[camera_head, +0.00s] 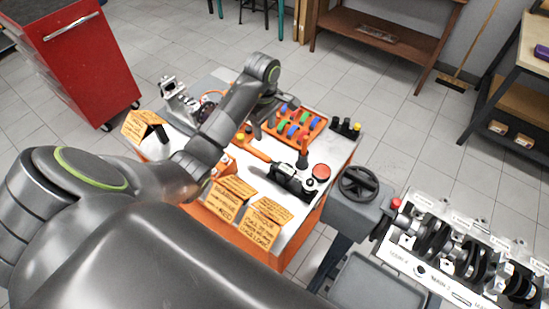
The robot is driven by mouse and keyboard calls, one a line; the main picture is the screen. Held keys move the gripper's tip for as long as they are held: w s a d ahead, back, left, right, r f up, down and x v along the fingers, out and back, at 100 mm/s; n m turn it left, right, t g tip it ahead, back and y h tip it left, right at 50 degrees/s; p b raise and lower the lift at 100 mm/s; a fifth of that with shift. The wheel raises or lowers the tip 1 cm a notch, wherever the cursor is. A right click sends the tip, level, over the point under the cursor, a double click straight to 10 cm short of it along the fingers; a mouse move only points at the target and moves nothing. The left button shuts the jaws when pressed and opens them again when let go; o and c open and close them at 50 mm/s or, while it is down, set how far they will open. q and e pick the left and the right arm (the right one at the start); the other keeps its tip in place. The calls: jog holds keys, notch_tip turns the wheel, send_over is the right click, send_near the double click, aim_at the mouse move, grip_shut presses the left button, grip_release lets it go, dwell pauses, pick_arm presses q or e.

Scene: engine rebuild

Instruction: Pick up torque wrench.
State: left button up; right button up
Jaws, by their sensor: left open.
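A long tool with an orange handle (254,151) lies on the white top of the orange cart (332,165). It looks like the torque wrench, but it is small here and partly behind my arm, so I cannot be sure. My left gripper (268,112) hangs down over the cart, beyond the orange handle and near the left side of the socket tray. It is open, and its fingertips are partly hidden by the wrist. I cannot see anything held in it. My right gripper is not in view.
An orange tray (318,127) holds several coloured pieces. Black parts (345,129) stand right of it. An engine block (440,245) with crankshaft is at right; a red cabinet (80,65) at left.

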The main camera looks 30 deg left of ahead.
aim_at(268, 157)
pick_arm(q)
notch_tip(268, 157, down, 12)
jog(key=b, duration=1.2)
jog(key=shift+d+f, duration=0.15)
jog(key=shift+f, duration=0.3)
jog(key=f, duration=0.1)
jog(key=f+p, duration=0.1)
jog(key=f, duration=0.1)
jog(key=shift+d+f+p, duration=0.15)
jog(key=shift+d+p, duration=0.1)
jog(key=shift+p, duration=0.05)
jog(key=shift+f, duration=0.6)
grip_shut()
jog(key=shift+r, duration=0.1)
